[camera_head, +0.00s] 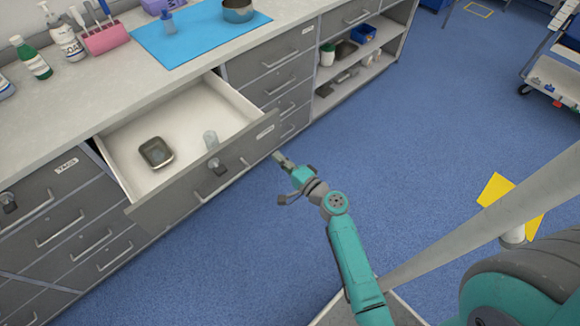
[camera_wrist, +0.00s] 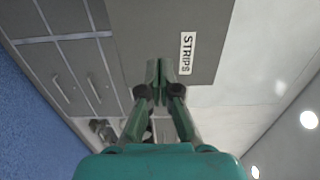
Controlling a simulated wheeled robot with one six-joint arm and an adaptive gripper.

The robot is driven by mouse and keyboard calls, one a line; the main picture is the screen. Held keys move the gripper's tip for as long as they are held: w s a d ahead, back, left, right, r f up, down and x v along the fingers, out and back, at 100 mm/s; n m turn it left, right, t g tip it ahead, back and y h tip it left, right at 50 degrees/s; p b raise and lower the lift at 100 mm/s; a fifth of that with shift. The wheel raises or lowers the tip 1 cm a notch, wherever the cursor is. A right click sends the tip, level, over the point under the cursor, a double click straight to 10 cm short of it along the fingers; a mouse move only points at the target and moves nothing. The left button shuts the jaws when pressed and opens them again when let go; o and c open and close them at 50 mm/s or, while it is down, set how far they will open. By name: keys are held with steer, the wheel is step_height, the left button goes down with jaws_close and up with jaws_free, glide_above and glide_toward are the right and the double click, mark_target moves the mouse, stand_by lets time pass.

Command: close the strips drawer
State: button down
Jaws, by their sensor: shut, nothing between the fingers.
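The strips drawer (camera_head: 180,182) is pulled well out from the counter in the head view. Its grey front bears a bar handle and a white label. In the wrist view the drawer front (camera_wrist: 205,20) shows the label reading STRIPS (camera_wrist: 187,53). I cannot tell whether the fingertips touch the front.
The counter (camera_head: 100,90) holds bottles, a pink holder and a blue mat (camera_head: 190,35). Other drawers (camera_head: 275,75) beside the strips drawer look shut. An open shelf (camera_head: 350,70) stands farther right. Blue floor (camera_head: 400,130) is clear around my arm. A yellow sign (camera_head: 495,190) is at right.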

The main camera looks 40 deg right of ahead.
mark_target(262, 143)
steer(key=shift+w, duration=2.9)
